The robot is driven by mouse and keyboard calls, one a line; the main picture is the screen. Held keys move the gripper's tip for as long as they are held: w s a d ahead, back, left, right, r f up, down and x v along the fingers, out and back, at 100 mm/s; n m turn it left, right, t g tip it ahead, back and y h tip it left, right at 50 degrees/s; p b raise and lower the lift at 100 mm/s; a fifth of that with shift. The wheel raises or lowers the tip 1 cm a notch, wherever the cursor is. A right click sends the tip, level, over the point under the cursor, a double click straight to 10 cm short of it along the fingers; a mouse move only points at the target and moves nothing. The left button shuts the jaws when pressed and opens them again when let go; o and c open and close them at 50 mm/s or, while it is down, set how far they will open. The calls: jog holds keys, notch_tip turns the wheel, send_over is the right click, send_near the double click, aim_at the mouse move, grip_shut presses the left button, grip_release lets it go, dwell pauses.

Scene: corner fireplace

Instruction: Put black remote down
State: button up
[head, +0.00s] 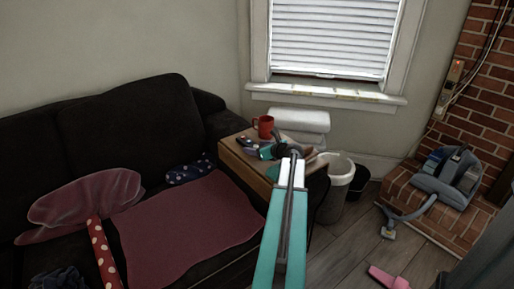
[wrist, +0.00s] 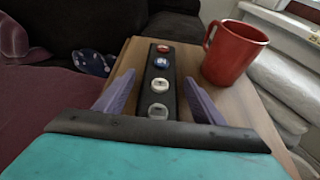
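The black remote (wrist: 159,80) has red, blue, white and grey buttons. In the wrist view it lies lengthwise over the wooden side table (wrist: 125,65), with its near end hidden by my gripper. My gripper (wrist: 160,78) has one purple finger on each side of the remote, with a narrow gap showing at each side, so it looks open around it. In the head view my gripper (head: 258,148) is low over the side table (head: 245,165), and the remote (head: 246,142) shows only as a small dark shape there.
A red mug (wrist: 233,52) stands close to the right of the remote. White folded stacks (head: 300,122) are behind the table. A dark sofa (head: 130,125) is on the left, and a white bin (head: 337,185) stands to the right.

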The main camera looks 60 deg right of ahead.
jog(key=shift+r, duration=0.1)
jog(key=shift+s+r, duration=0.1)
jog(key=p+v, duration=0.1)
jog(key=v, duration=1.1)
jog(key=shift+a+p, duration=0.1)
jog(key=shift+p, duration=0.2)
jog(key=shift+o, duration=0.3)
